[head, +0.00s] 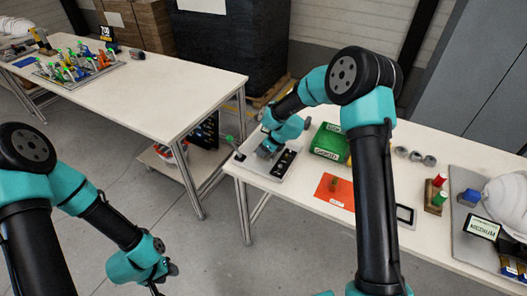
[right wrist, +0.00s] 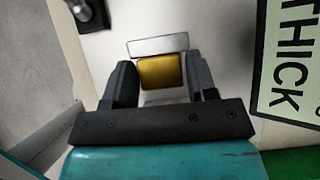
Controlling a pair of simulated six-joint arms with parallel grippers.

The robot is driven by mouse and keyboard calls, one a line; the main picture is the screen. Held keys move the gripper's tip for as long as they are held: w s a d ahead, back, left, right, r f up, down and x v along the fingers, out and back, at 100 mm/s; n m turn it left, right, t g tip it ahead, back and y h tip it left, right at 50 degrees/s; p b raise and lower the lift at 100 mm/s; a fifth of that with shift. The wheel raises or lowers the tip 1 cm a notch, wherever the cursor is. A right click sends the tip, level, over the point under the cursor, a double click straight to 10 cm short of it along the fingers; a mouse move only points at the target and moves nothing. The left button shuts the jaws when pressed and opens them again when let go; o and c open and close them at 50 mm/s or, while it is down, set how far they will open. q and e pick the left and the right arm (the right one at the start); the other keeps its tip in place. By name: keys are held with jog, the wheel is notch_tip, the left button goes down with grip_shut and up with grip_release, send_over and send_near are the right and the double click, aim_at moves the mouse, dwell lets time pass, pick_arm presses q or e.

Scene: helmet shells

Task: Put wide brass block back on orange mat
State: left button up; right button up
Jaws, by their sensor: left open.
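The wide brass block (right wrist: 162,73) shows in the right wrist view between the two fingers of my right gripper (right wrist: 162,80). Both fingers meet its sides, so the gripper looks shut on it. In the head view my right gripper (head: 268,150) is low over the pale tray at the table's left end, and the block is hidden there. The orange mat (head: 346,195) lies to the right, nearer the front edge, with a small brownish piece (head: 334,183) on it. My left gripper (head: 160,284) is open and empty at the lower left, over the floor.
The pale tray (head: 250,165) has a black slotted strip (head: 284,163). A green box (head: 329,142) with a label stands behind the mat.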

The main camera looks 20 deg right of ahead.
jog(key=c, duration=0.8)
jog(key=shift+r, duration=0.1)
jog(key=shift+r, duration=0.45)
notch_tip(320, 180, up, 3)
jog(key=shift+s+f, duration=0.15)
jog(key=s+a, duration=0.1)
jog(key=s, duration=0.4)
jog(key=s+a+r, duration=0.1)
jog(key=s+a, duration=0.1)
jog(key=s, duration=0.3)
jog(key=s+a, duration=0.1)
jog(key=s, duration=0.4)
jog(key=shift+a+r, duration=0.15)
jog(key=shift+a, duration=0.1)
